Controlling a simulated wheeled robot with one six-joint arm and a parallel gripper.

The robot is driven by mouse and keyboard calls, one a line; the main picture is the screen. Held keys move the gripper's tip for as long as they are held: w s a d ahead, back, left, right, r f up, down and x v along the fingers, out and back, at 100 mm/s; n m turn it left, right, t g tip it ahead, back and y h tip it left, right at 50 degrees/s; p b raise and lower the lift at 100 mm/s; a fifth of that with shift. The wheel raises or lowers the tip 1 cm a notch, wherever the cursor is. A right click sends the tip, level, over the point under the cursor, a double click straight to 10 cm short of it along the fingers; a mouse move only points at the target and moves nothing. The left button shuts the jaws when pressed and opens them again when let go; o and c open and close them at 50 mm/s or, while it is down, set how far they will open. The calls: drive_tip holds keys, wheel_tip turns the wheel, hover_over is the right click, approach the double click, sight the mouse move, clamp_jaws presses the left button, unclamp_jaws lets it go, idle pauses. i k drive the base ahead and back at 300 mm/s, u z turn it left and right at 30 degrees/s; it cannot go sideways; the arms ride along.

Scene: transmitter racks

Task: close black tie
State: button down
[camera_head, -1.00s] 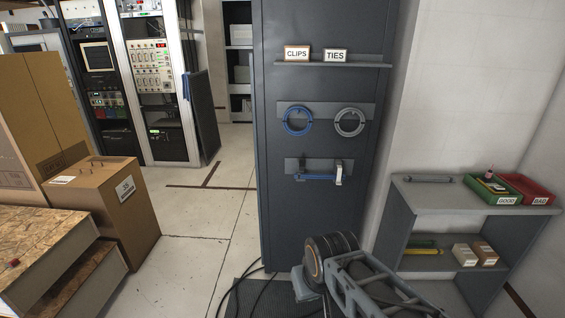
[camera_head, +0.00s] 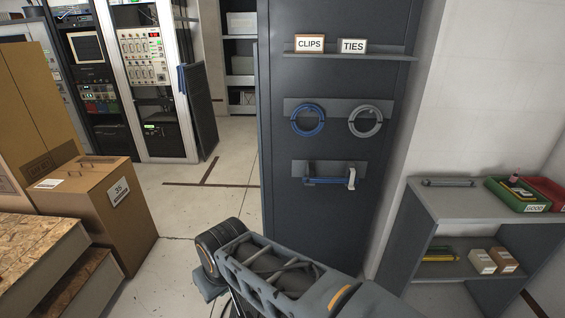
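I cannot make out a black tie in this view. A TIES label (camera_head: 353,46) stands on the shelf of a dark grey cabinet panel (camera_head: 335,215). Below it a grey ring (camera_head: 365,121) hangs on the upper rail, left of it a blue ring (camera_head: 308,120). On the lower rail are a blue strip (camera_head: 324,181) and a small pale upright piece (camera_head: 351,179) at its right end. My arm crosses the bottom middle, in front of the panel's foot. My gripper is out of view.
A CLIPS label (camera_head: 310,43) stands left of TIES. A low grey shelf unit (camera_head: 450,204) at right holds a green GOOD tray (camera_head: 520,199) and a red tray (camera_head: 547,190). A cardboard box (camera_head: 99,209) stands at left. Bare floor (camera_head: 215,195) lies between.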

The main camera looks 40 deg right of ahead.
sight(311, 165)
drive_tip(key=z, duration=0.45)
drive_tip(key=i, duration=0.95)
drive_tip(key=z, duration=0.8)
